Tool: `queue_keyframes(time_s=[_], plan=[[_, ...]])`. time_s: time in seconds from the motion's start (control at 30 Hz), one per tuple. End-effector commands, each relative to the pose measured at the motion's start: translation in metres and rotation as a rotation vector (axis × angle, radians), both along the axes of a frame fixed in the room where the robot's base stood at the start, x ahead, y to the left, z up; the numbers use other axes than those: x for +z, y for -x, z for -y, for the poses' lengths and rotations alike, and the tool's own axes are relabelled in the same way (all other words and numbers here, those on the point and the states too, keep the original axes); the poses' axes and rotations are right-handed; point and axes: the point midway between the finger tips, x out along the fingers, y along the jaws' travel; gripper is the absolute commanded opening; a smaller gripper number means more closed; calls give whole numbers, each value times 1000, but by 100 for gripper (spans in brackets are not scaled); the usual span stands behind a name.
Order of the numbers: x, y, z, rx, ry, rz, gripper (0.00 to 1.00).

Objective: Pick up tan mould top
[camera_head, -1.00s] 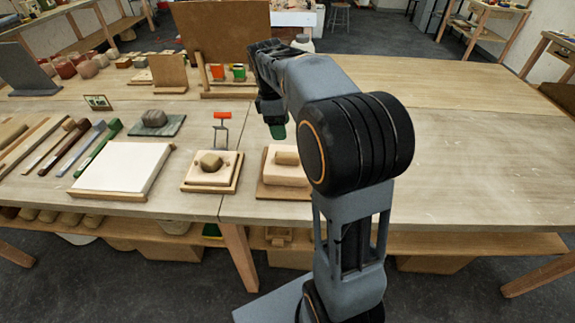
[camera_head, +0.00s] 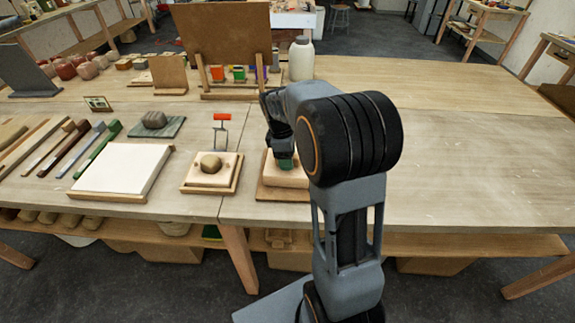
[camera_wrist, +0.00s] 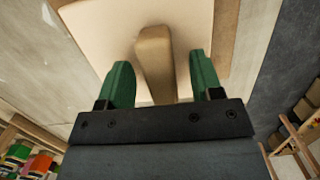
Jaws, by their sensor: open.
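The tan mould top is a pale tan block (camera_head: 289,177) with a darker tan bar (camera_wrist: 155,60) raised on it like a handle. It rests on a wooden base board (camera_head: 268,191) near the table's front edge. My gripper (camera_wrist: 160,66) is over the block, its green fingers open on either side of the bar. In the wrist view there is a gap between each finger and the bar, so nothing is gripped. In the head view my gripper (camera_head: 284,162) and arm hide the bar and the block's right side.
To the left stands a similar small mould (camera_head: 210,165) with a rounded lump, and a red-handled tool (camera_head: 222,118) behind it. A white slab (camera_head: 122,166) lies further left. A white jar (camera_head: 301,58) and an upright board (camera_head: 222,45) stand behind. The table's right side is clear.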

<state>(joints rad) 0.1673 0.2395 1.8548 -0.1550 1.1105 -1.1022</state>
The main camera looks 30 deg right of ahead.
Motion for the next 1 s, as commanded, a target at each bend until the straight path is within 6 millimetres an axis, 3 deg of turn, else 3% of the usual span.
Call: queue_keyframes(time_s=[0.27, 0.87, 1.0], plan=[[-2, 0, 0, 0, 0, 0, 58], [-1, 0, 0, 0, 0, 1, 0], [-1, 0, 0, 0, 0, 1, 0]])
